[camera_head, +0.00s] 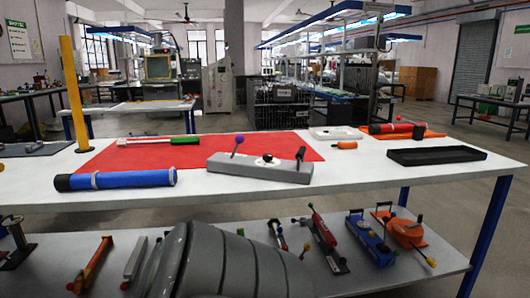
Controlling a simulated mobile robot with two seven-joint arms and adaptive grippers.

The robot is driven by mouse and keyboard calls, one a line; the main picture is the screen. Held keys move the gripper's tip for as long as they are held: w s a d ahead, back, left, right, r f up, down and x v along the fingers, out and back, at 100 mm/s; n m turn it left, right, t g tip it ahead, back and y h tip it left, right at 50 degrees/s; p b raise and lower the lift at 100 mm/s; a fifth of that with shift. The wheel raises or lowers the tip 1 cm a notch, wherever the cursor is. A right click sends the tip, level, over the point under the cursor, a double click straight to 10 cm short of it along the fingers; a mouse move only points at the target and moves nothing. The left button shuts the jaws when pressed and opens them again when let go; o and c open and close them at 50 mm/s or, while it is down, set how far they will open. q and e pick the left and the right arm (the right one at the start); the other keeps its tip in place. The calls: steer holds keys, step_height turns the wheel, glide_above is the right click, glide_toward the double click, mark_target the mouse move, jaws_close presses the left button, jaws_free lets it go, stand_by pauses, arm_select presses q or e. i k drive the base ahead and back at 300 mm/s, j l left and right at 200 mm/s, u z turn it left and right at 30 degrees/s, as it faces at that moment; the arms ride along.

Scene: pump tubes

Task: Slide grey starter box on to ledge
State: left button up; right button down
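The grey starter box (225,164) is a long, low grey block lying on the white table top. It has a purple ball knob on a thin rod, a dark round part on its top, and a dark grey handle at its right end. Its back edge overlaps the red mat in the picture. I cannot tell which surface is the ledge; a lower grey shelf (60,262) runs under the table top. Neither of my grippers shows in the head view.
A blue and black cylinder (120,179) lies left of the box. A black tray (436,155) sits at the right. A red mat (110,155) lies behind, and a yellow post (73,95) stands at left. Several tools lie on the shelf. The front right table top is clear.

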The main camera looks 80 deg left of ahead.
mark_target(297, 171)
steer(key=u, duration=1.8)
